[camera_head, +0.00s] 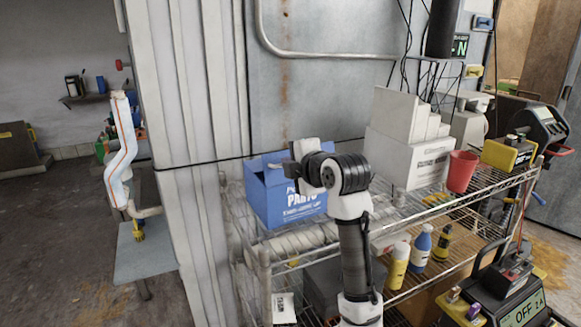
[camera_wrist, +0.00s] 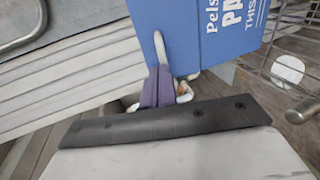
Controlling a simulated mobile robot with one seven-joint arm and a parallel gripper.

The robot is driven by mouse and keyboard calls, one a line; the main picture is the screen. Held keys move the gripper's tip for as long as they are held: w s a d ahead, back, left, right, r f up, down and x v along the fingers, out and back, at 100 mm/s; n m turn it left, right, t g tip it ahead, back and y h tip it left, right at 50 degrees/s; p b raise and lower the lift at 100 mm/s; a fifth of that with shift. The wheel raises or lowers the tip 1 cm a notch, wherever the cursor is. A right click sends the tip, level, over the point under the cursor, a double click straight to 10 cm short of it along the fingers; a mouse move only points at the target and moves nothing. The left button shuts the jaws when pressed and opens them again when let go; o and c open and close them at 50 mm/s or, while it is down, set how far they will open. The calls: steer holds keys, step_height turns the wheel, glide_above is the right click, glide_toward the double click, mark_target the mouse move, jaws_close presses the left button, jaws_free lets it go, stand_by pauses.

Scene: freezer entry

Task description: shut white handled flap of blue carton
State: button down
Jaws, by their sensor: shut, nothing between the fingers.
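The blue carton (camera_head: 262,192) stands on the upper wire shelf, with white print on its front. It fills the upper part of the wrist view (camera_wrist: 225,30). A slim white handle (camera_wrist: 160,47) shows against the blue there. My gripper (camera_wrist: 157,88) is shut and empty, its fingertips close below the handle; I cannot tell whether they touch. In the head view, my wrist and hand stand in front of the carton's upper right part and hide some of it. How far the flap stands open is not clear.
The wire rack (camera_head: 480,190) also holds a white box (camera_head: 405,160), a red cup (camera_head: 461,171) and a yellow device (camera_head: 508,152). Bottles (camera_head: 420,247) stand on the lower shelf. A ribbed pale wall panel (camera_head: 190,150) rises left of the carton.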

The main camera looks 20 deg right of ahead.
mark_target(279, 170)
steer(key=shift+w+r, duration=0.3)
steer(key=shift+w, duration=0.15)
steer(key=shift+w+r+g+p, duration=0.3)
steer(key=shift+r, duration=0.05)
steer(key=shift+w+r+g, duration=0.1)
steer(key=shift+w+g, duration=0.25)
steer(key=shift+g, duration=0.15)
steer(key=shift+w+a, duration=0.2)
steer(key=shift+w, duration=1.55)
steer(key=w+f+g+p, duration=0.1)
steer(key=w+f+p, duration=0.1)
steer(key=w, duration=0.3)
steer(key=shift+w+a+f, duration=0.2)
steer(key=shift+w+f, duration=0.05)
steer(key=shift+w, duration=0.05)
steer(key=shift+r, duration=0.1)
